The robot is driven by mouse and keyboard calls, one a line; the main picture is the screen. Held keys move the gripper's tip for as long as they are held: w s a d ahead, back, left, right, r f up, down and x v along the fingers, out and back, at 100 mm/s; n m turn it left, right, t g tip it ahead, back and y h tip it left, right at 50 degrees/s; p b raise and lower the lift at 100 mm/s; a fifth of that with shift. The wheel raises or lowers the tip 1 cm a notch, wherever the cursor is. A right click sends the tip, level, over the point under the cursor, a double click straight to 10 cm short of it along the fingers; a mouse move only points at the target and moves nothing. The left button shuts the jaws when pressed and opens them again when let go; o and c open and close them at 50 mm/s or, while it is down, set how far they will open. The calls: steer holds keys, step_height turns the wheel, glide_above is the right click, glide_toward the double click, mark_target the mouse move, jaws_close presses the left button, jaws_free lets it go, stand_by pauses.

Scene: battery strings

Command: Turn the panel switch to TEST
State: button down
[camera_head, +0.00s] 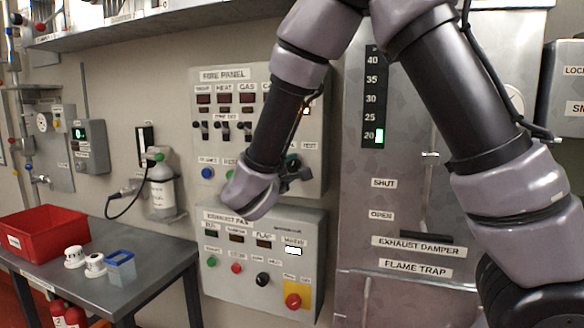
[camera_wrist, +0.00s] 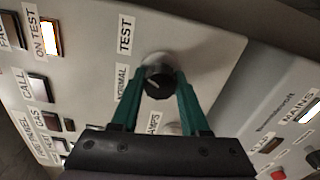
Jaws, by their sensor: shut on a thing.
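The fire panel (camera_head: 262,90) hangs on the wall in the middle of the head view; my arm covers its right part. In the wrist view, the black panel switch (camera_wrist: 158,78) has a pale pointer line. A TEST label (camera_wrist: 124,36) and a NORMAL label (camera_wrist: 121,82) stand beside it. Which label the pointer faces is hard to tell. My gripper (camera_wrist: 165,83) has its green fingers on both sides of the switch, shut on it. In the head view, my gripper (camera_head: 298,175) is small at the panel's lower right. The ON TEST lamp (camera_wrist: 52,38) glows pale.
Below is the exhaust fan box (camera_head: 262,280) with buttons and knobs. The exhaust damper duct (camera_head: 385,245) stands to the right. A grey table (camera_head: 155,262) at left holds a red bin (camera_head: 45,235) and small parts.

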steer(key=shift+m, duration=1.9)
steer(key=shift+c, duration=2.1)
jaws_free()
steer(key=shift+s, duration=0.15)
steer(key=v, duration=1)
steer(key=shift+s, duration=0.3)
steer(key=shift+a, duration=0.15)
